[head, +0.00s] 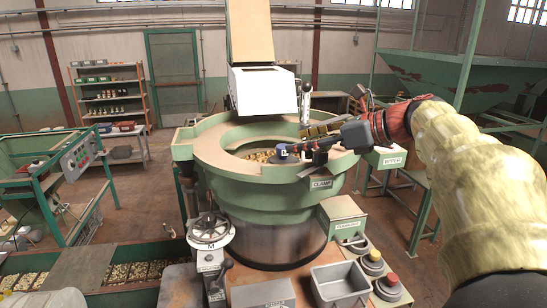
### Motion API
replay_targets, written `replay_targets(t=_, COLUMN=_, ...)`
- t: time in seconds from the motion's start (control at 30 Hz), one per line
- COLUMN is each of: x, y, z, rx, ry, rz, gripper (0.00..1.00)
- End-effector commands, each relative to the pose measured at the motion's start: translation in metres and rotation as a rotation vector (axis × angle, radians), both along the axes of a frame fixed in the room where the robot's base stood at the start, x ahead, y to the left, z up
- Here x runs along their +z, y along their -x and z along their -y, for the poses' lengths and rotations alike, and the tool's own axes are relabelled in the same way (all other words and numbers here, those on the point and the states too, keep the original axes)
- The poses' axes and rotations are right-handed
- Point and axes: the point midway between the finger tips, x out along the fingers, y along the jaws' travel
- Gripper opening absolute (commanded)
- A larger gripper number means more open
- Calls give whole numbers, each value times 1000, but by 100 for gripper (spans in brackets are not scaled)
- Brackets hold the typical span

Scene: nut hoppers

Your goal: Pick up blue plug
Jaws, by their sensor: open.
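The gripper is open. Part of the blue thing's outline is hidden by or merges with the dark fingers.
A white hopper chute (263,91) stands above the bowl's back, with a metal cylinder (306,103) beside it. A handwheel (209,229), an empty grey tray (339,284) and knobs (388,286) are in front. Green frames flank the bowl.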

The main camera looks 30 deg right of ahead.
Motion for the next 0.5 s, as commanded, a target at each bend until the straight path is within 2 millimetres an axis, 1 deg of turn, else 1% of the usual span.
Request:
replay_targets(t=0.23, x=-8, y=-21, z=-12, rx=3, ry=-1, rz=-1, gripper=49)
replay_targets(t=0.4, x=-18, y=-42, z=-24, rx=4, ry=0, rz=-2, gripper=49)
replay_targets(t=0.5, x=-22, y=-50, z=-28, rx=3, ry=0, rz=-1, gripper=49)
